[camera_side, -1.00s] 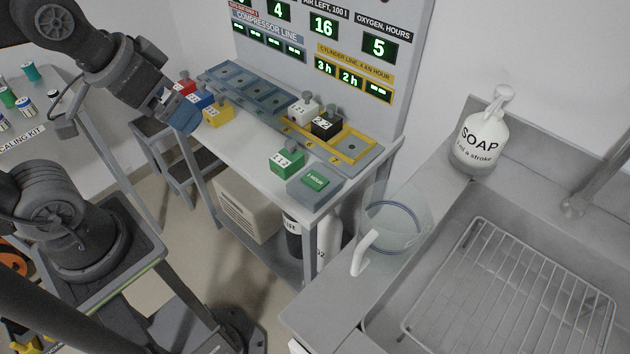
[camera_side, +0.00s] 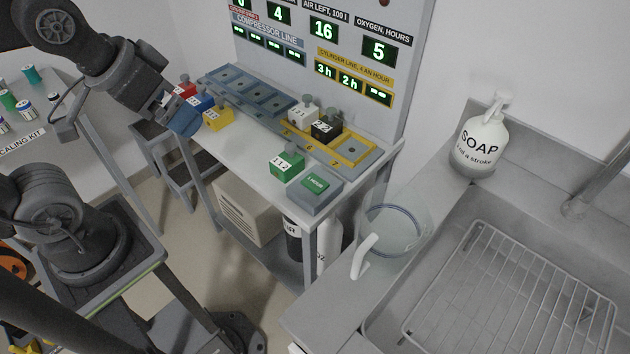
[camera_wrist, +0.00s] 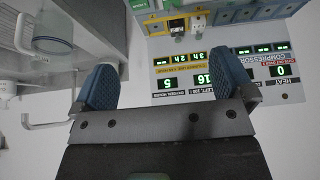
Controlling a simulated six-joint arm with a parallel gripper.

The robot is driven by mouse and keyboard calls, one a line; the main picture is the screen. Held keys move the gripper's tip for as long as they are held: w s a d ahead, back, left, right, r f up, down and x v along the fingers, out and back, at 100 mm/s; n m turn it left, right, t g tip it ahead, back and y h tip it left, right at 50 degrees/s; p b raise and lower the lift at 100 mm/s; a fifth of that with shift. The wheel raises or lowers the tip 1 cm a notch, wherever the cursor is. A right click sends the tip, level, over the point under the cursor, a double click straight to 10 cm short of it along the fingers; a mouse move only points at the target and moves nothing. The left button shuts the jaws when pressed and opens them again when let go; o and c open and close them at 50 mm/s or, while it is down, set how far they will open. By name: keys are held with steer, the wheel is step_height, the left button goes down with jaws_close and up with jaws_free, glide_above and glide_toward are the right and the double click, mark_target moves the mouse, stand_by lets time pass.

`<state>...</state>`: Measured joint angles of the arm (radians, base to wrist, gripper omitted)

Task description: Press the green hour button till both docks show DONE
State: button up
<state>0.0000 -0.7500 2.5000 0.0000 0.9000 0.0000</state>
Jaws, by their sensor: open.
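The green button marked 1 HOUR (camera_side: 317,183) sits on a grey box at the near right corner of the bench. A white block (camera_side: 303,116) and a black block (camera_side: 325,128) stand in the yellow-edged cylinder dock strip (camera_side: 354,153); its third place is empty. The cylinder line display (camera_side: 351,83) reads 3h, 2h and dashes; no DONE shows. My gripper (camera_side: 183,117) is at the bench's left end, well away from the button. In the wrist view my gripper (camera_wrist: 168,85) has its blue fingers wide apart with nothing between them.
A green block marked 112 (camera_side: 287,167) stands beside the button box. The blue dock strip (camera_side: 250,90) is empty. A sink, clear jug (camera_side: 392,225) and soap bottle (camera_side: 480,145) are at right.

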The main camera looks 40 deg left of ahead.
steer(key=shift+c, duration=0.5)
jaws_close()
stand_by(0.3)
stand_by(0.7)
